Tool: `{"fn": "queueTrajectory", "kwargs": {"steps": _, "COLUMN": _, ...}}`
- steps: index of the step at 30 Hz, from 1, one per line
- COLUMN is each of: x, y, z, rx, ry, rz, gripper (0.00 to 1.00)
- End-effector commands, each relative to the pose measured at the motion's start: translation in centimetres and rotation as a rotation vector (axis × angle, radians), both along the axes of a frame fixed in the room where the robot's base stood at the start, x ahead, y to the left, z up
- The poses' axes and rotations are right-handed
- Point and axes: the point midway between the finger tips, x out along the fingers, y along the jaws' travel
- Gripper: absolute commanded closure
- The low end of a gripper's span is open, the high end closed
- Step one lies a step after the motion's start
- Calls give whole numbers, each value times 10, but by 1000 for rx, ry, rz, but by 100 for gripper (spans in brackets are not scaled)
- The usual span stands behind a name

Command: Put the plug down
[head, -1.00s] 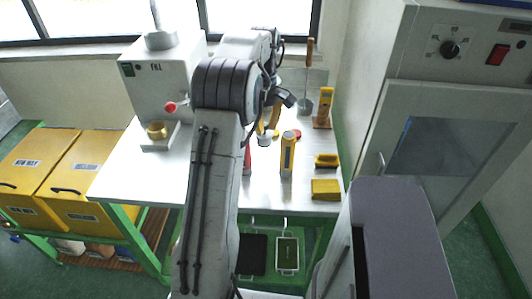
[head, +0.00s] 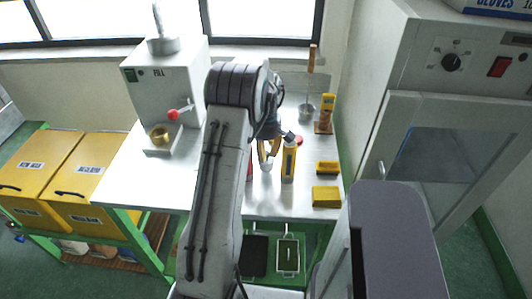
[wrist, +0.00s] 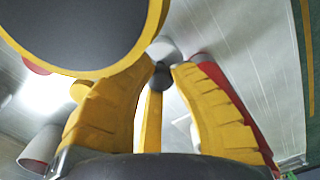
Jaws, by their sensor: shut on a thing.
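My gripper (head: 267,157) has yellow fingers and hangs over the metal worktop, just left of a yellow bottle (head: 289,162). It is shut on a small pale grey plug (head: 266,168) at the fingertips. In the wrist view my gripper (wrist: 163,70) has a finger on each side, and the plug (wrist: 165,46) shows at the tips, partly hidden by them. I cannot tell whether the plug touches the worktop.
The worktop (head: 220,185) has clear metal at front left. A red item (head: 249,170) stands close left of my gripper. Yellow blocks (head: 326,196) lie at right. The fill machine (head: 165,90) stands at back left, and a grey cabinet (head: 440,130) is at right.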

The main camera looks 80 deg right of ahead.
Motion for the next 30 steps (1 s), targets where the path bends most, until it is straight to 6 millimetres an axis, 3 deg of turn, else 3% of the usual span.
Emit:
{"fn": "queueTrajectory", "kwargs": {"steps": 4, "x": 0, "y": 0, "z": -12, "rx": 2, "ry": -1, "rz": 0, "gripper": 100}}
{"fn": "queueTrajectory", "kwargs": {"steps": 17, "x": 0, "y": 0, "z": -17, "rx": 1, "ry": 0, "rz": 0, "gripper": 100}}
{"fn": "queueTrajectory", "kwargs": {"steps": 18, "x": 0, "y": 0, "z": -17, "rx": 1, "ry": 0, "rz": 0, "gripper": 77}}
{"fn": "queueTrajectory", "kwargs": {"steps": 24, "x": 0, "y": 0, "z": -16, "rx": 1, "ry": 0, "rz": 0, "gripper": 60}}
{"fn": "queueTrajectory", "kwargs": {"steps": 30, "x": 0, "y": 0, "z": -16, "rx": 1, "ry": 0, "rz": 0, "gripper": 60}}
